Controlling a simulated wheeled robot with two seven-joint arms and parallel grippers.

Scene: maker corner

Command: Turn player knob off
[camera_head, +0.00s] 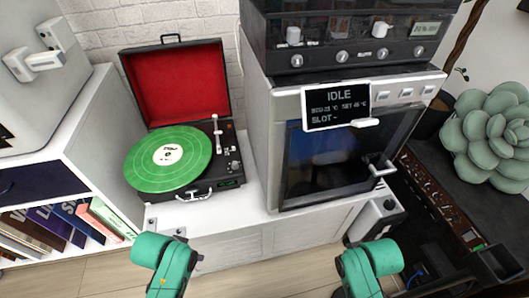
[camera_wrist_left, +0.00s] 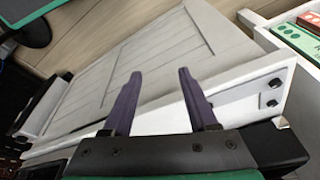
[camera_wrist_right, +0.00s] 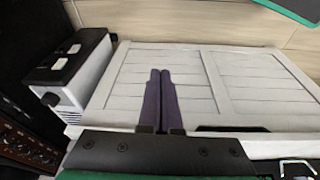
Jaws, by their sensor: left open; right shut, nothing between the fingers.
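The record player (camera_head: 182,130) is an open black case with a red-lined lid, standing on the white cabinet at the centre left of the head view. A green record (camera_head: 168,158) lies on it, and a white tonearm (camera_head: 217,134) is at its right. Small knobs (camera_head: 234,166) sit on the deck's right side; their setting is too small to tell. My left gripper (camera_wrist_left: 158,92) is open and empty near the white cabinet's edge. My right gripper (camera_wrist_right: 160,92) is shut and empty in front of the cabinet doors. Both grippers' fingers are out of the head view.
A large grey machine (camera_head: 272,120) with an IDLE display (camera_head: 337,105) stands right of the player. A bookshelf (camera_head: 105,135) is at the left. A small white box with a black top (camera_wrist_right: 75,65) stands beside the cabinet (camera_head: 205,216). A plant (camera_head: 492,135) is at the right.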

